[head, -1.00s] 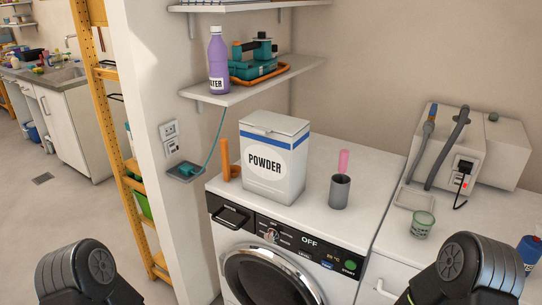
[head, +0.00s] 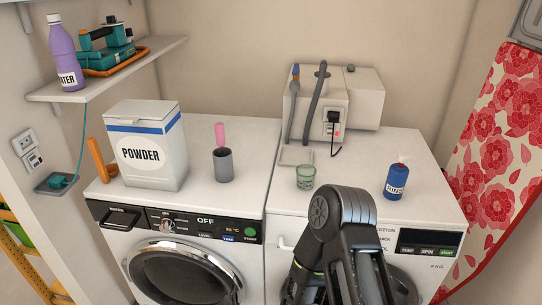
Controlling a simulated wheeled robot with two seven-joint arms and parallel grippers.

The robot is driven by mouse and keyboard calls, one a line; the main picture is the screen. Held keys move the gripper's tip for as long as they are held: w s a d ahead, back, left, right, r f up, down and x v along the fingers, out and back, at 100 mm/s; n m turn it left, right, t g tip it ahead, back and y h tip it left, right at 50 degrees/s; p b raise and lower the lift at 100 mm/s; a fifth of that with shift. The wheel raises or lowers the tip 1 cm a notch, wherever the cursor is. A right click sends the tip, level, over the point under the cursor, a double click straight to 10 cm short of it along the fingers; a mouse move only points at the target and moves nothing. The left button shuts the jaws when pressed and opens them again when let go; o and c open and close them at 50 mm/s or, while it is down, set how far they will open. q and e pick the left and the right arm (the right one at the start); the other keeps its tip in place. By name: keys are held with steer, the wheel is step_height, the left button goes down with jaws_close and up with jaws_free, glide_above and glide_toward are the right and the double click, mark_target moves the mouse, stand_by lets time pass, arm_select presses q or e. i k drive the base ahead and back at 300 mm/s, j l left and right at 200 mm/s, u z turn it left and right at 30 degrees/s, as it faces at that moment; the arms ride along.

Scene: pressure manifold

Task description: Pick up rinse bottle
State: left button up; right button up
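The rinse bottle (head: 397,180) is a small blue bottle with a white cap and a white label, partly readable as "RINS". It stands upright on the right white machine top (head: 350,165), near its front right. Nothing holds it. A dark link of my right arm rises in front of that machine, to the left of the bottle and apart from it in the picture. Neither of my grippers shows in the head view.
A green glass cup (head: 305,177) stands left of the bottle, before a grey-white box unit (head: 365,97) with hoses. The left washer holds a powder box (head: 146,150) and a grey cup (head: 223,166).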

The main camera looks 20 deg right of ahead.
mark_target(397, 176)
steer(key=z, duration=1.7)
steer(key=l+z, duration=0.35)
steer(key=l, duration=0.35)
steer(key=k, duration=0.05)
